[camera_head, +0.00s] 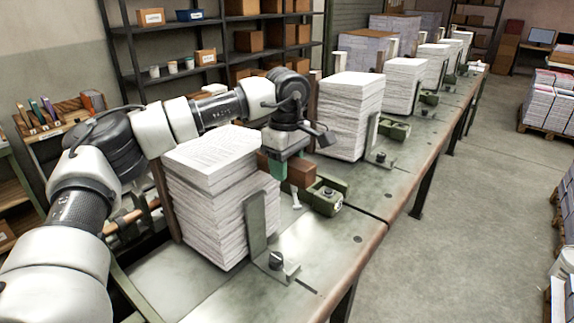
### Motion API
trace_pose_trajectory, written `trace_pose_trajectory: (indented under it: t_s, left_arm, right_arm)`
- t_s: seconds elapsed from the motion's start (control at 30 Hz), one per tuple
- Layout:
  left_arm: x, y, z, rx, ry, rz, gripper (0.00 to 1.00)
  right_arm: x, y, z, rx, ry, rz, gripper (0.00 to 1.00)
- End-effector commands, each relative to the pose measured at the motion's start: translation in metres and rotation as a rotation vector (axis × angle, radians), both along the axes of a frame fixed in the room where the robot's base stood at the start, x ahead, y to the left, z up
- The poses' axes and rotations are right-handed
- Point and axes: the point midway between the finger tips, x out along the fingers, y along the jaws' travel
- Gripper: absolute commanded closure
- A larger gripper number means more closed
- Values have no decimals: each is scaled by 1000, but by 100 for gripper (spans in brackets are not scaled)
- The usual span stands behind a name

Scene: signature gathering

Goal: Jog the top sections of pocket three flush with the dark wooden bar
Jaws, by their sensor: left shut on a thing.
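The nearest tall stack of printed sections (212,215) stands in a pocket of the long machine. Its upper sections (212,158) sit out of line with the lower ones, which stick out on the right. No pocket number is readable, so I cannot tell which is pocket three. My left gripper (288,160) is just right of this stack, pointing down, shut on the dark wooden bar (300,171). The bar is close to the stack's right side; I cannot tell whether they touch. The fingertips are partly hidden. My right gripper is out of view.
An upright metal plate (256,228) stands before the near stack. A green clamp block (326,196) lies right of it. A second stack (349,115) stands beyond my wrist, with further stacks behind. Bare metal bed (330,245) shows in front.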

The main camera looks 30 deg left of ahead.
Motion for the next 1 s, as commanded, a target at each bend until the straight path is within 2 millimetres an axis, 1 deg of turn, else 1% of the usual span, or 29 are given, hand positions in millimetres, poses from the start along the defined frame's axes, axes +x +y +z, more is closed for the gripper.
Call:
trace_pose_trajectory:
  t_s: [0.1,0.6,0.77,1.0]
  left_arm:
    - [-1,-10,4,0,-1,-4,81]
    - [-7,-48,17,-1,0,-4,81]
    - [-8,-55,19,-1,0,-2,81]
    - [-8,-56,19,-1,0,-2,81]
  right_arm:
    - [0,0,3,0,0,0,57]
    - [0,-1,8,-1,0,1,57]
    - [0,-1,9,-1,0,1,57]
    - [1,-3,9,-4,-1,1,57]
